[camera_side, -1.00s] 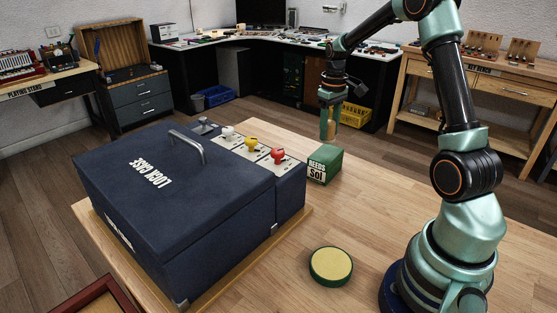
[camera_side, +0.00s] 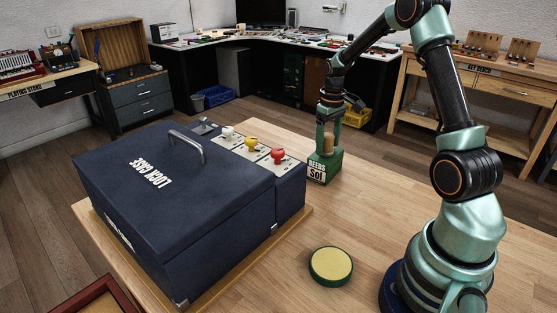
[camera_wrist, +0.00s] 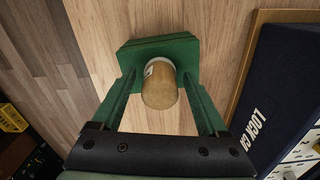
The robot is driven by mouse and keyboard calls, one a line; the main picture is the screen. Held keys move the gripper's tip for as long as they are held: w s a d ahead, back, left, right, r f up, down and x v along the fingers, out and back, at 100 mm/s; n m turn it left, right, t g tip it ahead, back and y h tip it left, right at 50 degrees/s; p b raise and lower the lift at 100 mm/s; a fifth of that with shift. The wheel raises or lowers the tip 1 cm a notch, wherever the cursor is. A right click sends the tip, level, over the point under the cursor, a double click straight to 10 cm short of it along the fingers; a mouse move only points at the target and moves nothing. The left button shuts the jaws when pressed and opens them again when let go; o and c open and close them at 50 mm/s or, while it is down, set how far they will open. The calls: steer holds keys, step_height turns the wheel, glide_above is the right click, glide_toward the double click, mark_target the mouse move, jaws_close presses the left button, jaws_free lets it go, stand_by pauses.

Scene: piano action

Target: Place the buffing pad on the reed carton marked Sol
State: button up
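The buffing pad (camera_side: 328,145) looks like a short tan, wood-coloured cylinder with a pale far end. It is upright between the fingers of my gripper (camera_side: 327,152). In the wrist view the pad (camera_wrist: 160,88) also sits between the two green fingers (camera_wrist: 158,80); their contact with it is not clearly visible, but it has moved with them. The green reed carton marked Sol (camera_side: 318,173) stands directly below, and its top (camera_wrist: 160,48) shows behind the pad in the wrist view. The pad's lower end is at or just above the carton's top; I cannot tell whether they touch.
A dark blue lock case (camera_side: 170,200) with white, yellow and red knobs stands close left of the carton. A round yellow disc with a green rim (camera_side: 331,265) lies at the front of the wooden table (camera_side: 400,210). The table right of the carton is clear.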

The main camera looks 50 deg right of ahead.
mark_target(328, 135)
step_height(328, 135, up, 11)
steer(key=shift+r, duration=0.15)
steer(key=s+a+r+t, duration=0.25)
steer(key=a+r, duration=0.35)
steer(key=a, duration=0.7)
steer(key=s+a+f+n+t, duration=0.1)
steer(key=s+a+t, duration=0.2)
steer(key=s+a, duration=0.5)
steer(key=shift+a+n, duration=0.4)
steer(key=shift+a, duration=1.35)
